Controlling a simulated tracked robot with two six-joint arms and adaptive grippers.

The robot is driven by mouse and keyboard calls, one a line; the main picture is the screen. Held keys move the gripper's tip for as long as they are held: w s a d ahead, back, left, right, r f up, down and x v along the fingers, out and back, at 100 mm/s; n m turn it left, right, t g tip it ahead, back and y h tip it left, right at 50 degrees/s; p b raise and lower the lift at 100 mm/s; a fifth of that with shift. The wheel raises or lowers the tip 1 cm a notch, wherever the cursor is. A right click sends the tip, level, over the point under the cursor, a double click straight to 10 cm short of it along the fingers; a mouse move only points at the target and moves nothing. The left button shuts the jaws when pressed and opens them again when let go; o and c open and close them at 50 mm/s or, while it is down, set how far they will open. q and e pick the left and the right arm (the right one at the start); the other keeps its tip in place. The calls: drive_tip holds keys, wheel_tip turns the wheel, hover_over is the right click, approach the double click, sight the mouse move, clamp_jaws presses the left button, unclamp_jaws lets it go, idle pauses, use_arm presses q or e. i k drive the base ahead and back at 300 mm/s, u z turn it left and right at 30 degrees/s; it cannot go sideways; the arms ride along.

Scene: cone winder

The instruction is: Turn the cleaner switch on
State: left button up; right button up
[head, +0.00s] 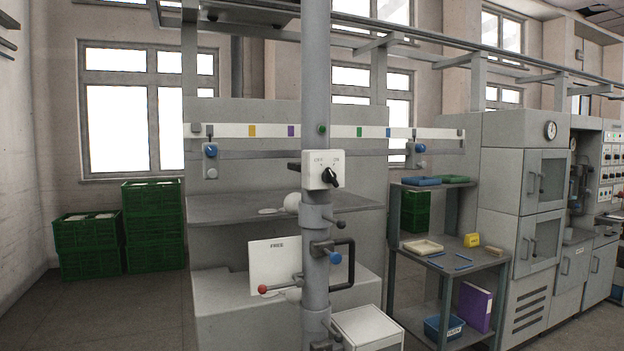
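A white switch box (312,177) is fixed on the grey vertical post in the middle of the head view. Its face carries small lettering that reads OFF at the left and ON at the right. A black rotary knob (331,178) sits on the lower right of the face and looks slanted, from upper left to lower right. I cannot tell for certain which mark it points to. A small black part (293,167) sticks out at the box's left side. Neither of my grippers shows in the head view.
The grey post (316,260) also bears a red-knobbed lever (263,289), a black handle frame (350,265) and a blue knob (334,257). A white box (367,327) stands low beside it. Shelving (480,262) and grey cabinets stand right; green crates (153,225) stand left.

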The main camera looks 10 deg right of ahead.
sight(329, 177)
drive_tip(key=u, duration=0.05)
drive_tip(key=i, duration=1.65)
drive_tip(key=z, duration=0.7)
drive_tip(key=k, duration=0.9)
drive_tip(key=z, duration=0.2)
drive_tip(key=i, duration=0.95)
drive_tip(key=u, duration=0.1)
